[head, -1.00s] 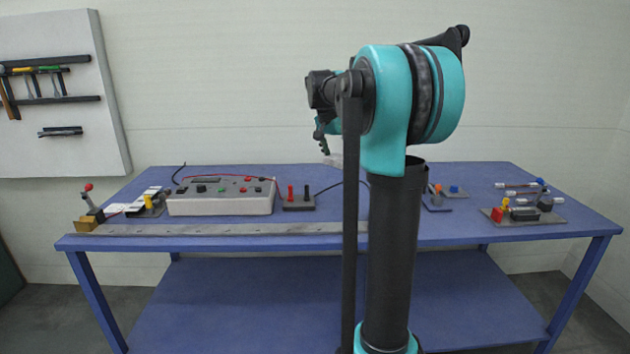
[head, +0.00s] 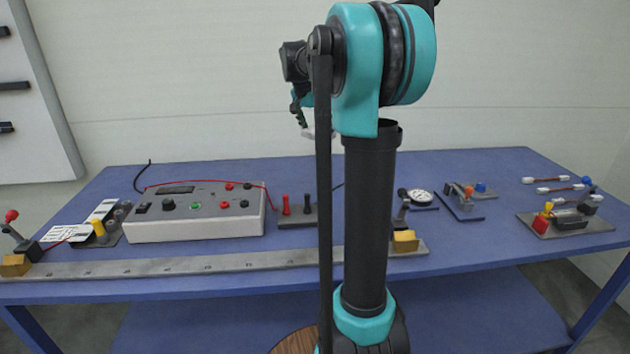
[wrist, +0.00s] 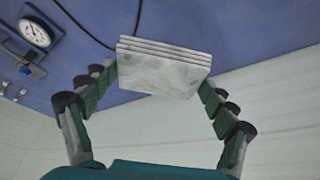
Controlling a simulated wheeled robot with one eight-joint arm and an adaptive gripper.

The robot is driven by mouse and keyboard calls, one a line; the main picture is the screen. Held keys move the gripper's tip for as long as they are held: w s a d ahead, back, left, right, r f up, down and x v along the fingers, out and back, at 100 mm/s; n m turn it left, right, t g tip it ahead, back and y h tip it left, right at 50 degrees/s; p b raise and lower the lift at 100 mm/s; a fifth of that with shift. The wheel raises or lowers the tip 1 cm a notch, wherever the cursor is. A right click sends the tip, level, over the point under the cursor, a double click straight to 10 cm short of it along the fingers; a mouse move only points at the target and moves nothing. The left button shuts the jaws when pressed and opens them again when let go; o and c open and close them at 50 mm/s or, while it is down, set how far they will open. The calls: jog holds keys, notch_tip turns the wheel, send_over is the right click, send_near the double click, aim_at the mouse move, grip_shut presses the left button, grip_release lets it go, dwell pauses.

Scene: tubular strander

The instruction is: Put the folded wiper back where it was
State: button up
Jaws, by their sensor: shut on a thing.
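The folded wiper (wrist: 160,72) is a pale grey-white layered pad. In the wrist view it sits between the two fingertips of my gripper (wrist: 157,82), which is shut on it at its left and right edges. In the head view my gripper (head: 303,112) is small and partly hidden behind my arm, and a sliver of the wiper (head: 308,134) shows below it. Gripper and wiper are in the air above the back of the blue bench (head: 480,270). The spot the wiper came from cannot be told from these frames.
A grey control box (head: 195,210) with a red lead stands left of centre. A long steel rule (head: 190,264) lies along the front edge. A dial gauge (head: 420,196) and small fixtures (head: 567,216) are on the right. My arm hides part of the middle.

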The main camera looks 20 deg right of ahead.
aim_at(320, 186)
notch_tip(320, 186, down, 19)
jog(key=shift+r, duration=0.15)
dwell(0.4)
jog(key=o, duration=1.1)
jog(key=shift+c, duration=0.2)
jog(key=v, duration=1.2)
